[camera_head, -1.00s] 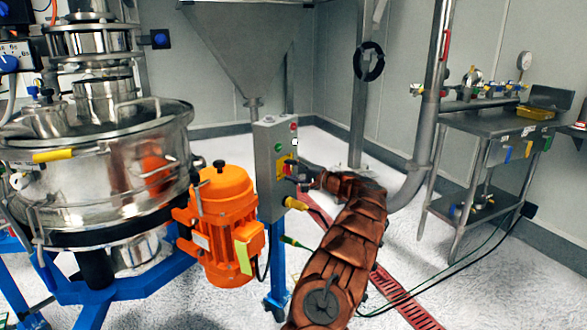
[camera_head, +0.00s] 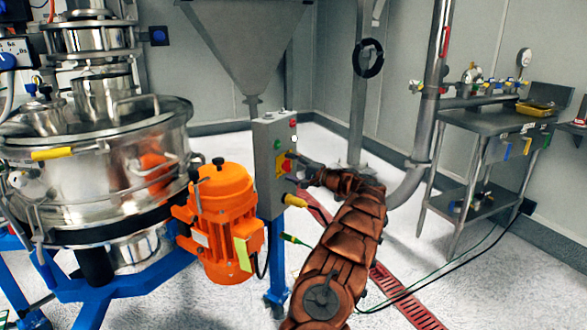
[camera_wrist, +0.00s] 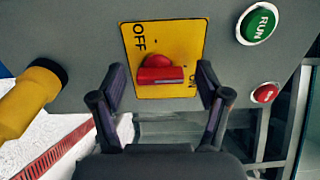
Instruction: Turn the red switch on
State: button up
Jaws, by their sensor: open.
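The red switch (camera_wrist: 160,72) is a rotary knob on a yellow plate (camera_wrist: 188,38) in the wrist view. OFF is printed at the plate's upper left and ON at its lower right. The knob's bar lies roughly across the picture; I cannot tell its exact setting. My gripper (camera_wrist: 162,80) is open, one finger on each side of the knob, with visible gaps and no clear contact. In the head view my gripper (camera_head: 297,170) is at the front of the grey control box (camera_head: 268,190) and partly hides the yellow plate (camera_head: 281,161).
A green RUN button (camera_wrist: 259,24) and a small red button (camera_wrist: 265,92) sit right of the plate. A yellow plug-like fitting (camera_wrist: 28,95) sticks out at left. An orange motor (camera_head: 222,225) and steel sifter (camera_head: 100,180) stand left of the box.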

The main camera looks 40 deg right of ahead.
jog(key=v, duration=1.2)
dwell(0.5)
